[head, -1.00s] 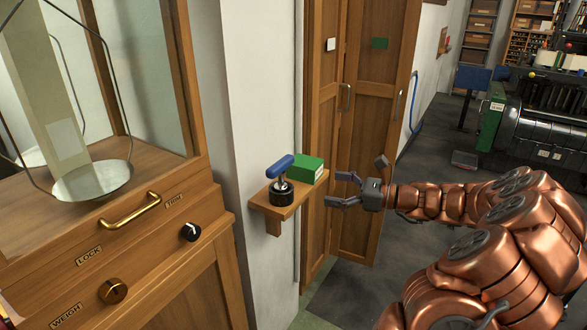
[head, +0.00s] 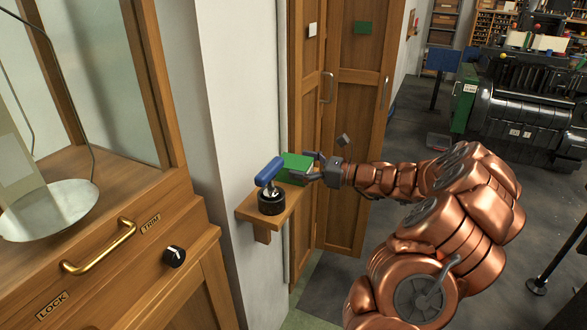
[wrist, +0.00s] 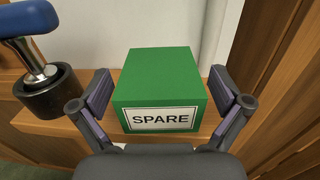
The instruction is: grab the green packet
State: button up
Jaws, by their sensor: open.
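The green packet (head: 296,166) sits on a small wooden wall shelf (head: 262,212). In the wrist view the green packet (wrist: 158,80) is upright, with a white label reading "SPARE" on the side facing me. My gripper (head: 309,170) is at the packet in the head view. In the wrist view my open gripper (wrist: 163,96) has one finger on each side of the packet's near end, with a narrow gap visible on each side.
A blue-handled stamp-like tool with a black round base (head: 271,202) stands on the shelf left of the packet, also in the wrist view (wrist: 47,92). The wall is behind the shelf. Wooden doors (head: 350,130) stand close on the right. A wooden cabinet (head: 110,250) is at left.

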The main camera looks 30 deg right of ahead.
jog(key=shift+x, duration=0.95)
jog(key=c, duration=1.6)
jog(key=shift+c, duration=0.6)
jog(key=shift+r, duration=0.1)
